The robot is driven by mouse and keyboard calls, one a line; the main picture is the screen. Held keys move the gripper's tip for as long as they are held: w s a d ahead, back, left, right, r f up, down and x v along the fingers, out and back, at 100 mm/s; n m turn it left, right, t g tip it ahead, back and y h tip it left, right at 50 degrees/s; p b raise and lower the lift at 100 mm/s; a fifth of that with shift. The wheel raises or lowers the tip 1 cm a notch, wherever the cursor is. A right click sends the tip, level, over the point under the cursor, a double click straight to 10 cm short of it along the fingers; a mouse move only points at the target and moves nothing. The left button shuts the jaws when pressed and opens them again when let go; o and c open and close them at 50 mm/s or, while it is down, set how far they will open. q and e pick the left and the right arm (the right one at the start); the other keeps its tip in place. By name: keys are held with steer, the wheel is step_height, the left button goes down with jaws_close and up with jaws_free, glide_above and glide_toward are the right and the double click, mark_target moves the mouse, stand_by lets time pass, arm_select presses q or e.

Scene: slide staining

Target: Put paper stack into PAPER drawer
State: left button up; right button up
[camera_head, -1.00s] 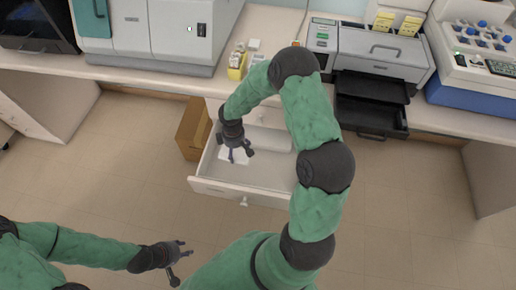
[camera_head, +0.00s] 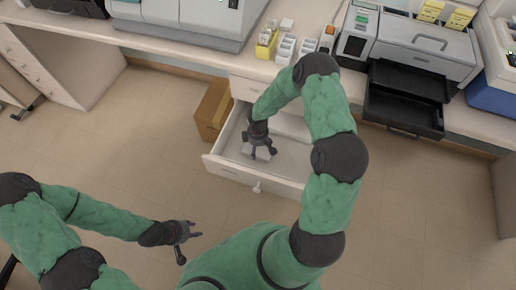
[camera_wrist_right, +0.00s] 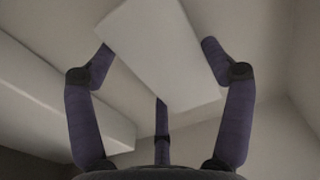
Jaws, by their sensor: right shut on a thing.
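The open white drawer (camera_head: 226,170) sticks out below the counter; I cannot read a label on it. My right gripper (camera_head: 262,152) reaches down inside it, fingers around the white paper stack (camera_head: 250,155). In the right wrist view the stack (camera_wrist_right: 160,50) is a pale, tilted flat block between the fingers of my right gripper (camera_wrist_right: 160,75). I cannot tell whether the stack touches the drawer floor. My left gripper (camera_head: 190,240) is empty, fingers spread, over the floor left of the drawer.
A cardboard box (camera_head: 213,110) stands on the floor left of the drawer. The counter (camera_head: 190,58) above holds a printer (camera_head: 425,45) with black trays jutting out at right, and small bottles (camera_head: 267,42). The floor in front is clear.

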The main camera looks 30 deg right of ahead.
mark_target(258, 148)
steer(key=shift+r, duration=0.1)
steer(key=o, duration=1.1)
steer(key=shift+f, duration=0.2)
step_height(258, 148, up, 12)
steer(key=p, duration=0.5)
steer(key=shift+r, duration=0.2)
